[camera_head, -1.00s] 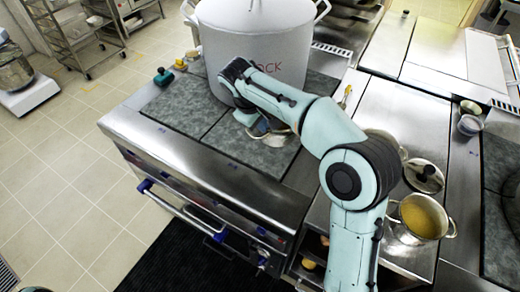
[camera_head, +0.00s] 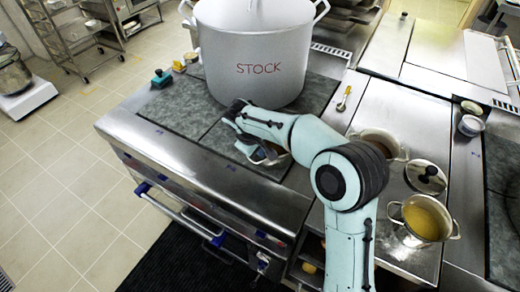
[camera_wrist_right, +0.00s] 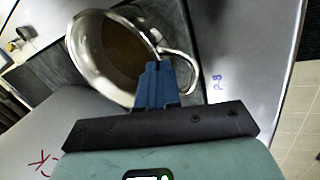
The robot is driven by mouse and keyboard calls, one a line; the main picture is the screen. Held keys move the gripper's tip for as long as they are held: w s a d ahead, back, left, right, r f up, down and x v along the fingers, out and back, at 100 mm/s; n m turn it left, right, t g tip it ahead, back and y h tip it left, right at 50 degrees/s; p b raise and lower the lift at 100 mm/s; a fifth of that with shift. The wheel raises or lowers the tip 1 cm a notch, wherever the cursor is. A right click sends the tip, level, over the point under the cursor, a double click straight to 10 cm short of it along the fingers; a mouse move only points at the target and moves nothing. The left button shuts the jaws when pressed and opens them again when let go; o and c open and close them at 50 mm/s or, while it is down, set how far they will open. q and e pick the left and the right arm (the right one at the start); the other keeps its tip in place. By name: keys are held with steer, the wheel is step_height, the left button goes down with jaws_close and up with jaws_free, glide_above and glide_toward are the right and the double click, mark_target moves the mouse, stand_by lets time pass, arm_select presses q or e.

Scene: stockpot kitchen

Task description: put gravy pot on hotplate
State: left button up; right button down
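The gravy pot (camera_wrist_right: 112,55), a steel pot with brown contents, fills the upper left of the right wrist view. In the head view it (camera_head: 268,156) is mostly hidden under my right arm, over the front hotplate area (camera_head: 235,150). My right gripper (camera_wrist_right: 158,75) has its blue fingers together on the pot's looped handle at the rim. In the head view the right gripper (camera_head: 244,138) sits at the pot's left side. I cannot tell whether the pot's base touches the plate. My left gripper is not in view.
A large stock pot (camera_head: 255,50) stands on the rear hotplates, close to the gripper. On the counter to the right are a pot of yellow liquid (camera_head: 427,218), a lid (camera_head: 426,177), a spoon (camera_head: 343,98) and another pot (camera_head: 378,140) partly behind my arm. The left front plate is clear.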

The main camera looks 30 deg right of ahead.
steer(key=shift+r, duration=0.1)
steer(key=c, duration=1.3)
jaws_free()
steer(key=shift+c, duration=0.2)
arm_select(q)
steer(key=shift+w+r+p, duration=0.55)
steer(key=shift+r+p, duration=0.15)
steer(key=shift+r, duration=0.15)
arm_select(e)
steer(key=v, duration=1.2)
